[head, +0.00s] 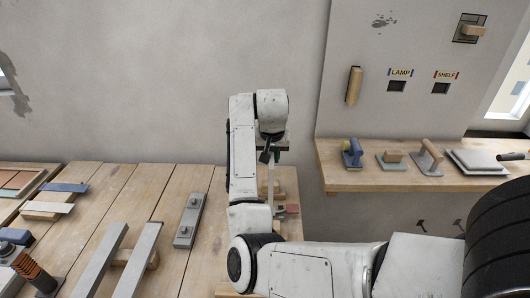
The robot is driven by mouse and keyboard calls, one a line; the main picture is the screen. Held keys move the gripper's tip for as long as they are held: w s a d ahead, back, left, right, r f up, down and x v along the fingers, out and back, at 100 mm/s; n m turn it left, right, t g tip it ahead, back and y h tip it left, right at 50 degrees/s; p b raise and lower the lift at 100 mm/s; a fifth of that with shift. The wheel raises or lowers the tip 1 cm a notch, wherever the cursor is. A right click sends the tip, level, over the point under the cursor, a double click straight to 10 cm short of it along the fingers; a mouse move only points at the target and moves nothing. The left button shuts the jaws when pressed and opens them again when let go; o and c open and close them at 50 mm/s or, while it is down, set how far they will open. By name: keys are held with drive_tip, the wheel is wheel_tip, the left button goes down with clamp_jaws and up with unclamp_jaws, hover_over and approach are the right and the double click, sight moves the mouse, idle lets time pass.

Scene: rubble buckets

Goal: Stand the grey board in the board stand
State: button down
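My gripper (270,155) hangs at the end of my white arm, above the right end of the wooden table. Its dark fingers point down and are small here, so I cannot tell whether they are open or shut. A thin pale upright strip (271,182) shows just below them; it may be the grey board seen edge-on, but I cannot tell whether it is held. Wooden pieces (291,188) behind my arm may be the board stand; my arm hides much of them. Two long grey bars (101,258) lie slanted over a round wooden piece at the table's front.
A grey block with two knobs (189,220) lies left of my arm. Small blue and cream boards (66,187) and a framed tray (24,182) are at the left. A wall shelf (350,178) at the right holds trowels and grey plates. Bare table lies at the back middle.

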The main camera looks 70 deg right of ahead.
wheel_tip(320, 180, down, 6)
drive_tip(key=shift+r+b, duration=0.25)
drive_tip(key=shift+b, duration=1)
drive_tip(key=shift+r+p, duration=0.1)
drive_tip(key=shift+p, duration=0.65)
drive_tip(key=shift+f, duration=0.35)
drive_tip(key=shift+f+b, duration=0.4)
drive_tip(key=shift+f, duration=0.7)
drive_tip(key=shift+f, duration=0.1)
drive_tip(key=shift+p, duration=0.7)
idle(0.7)
drive_tip(key=shift+f, duration=0.45)
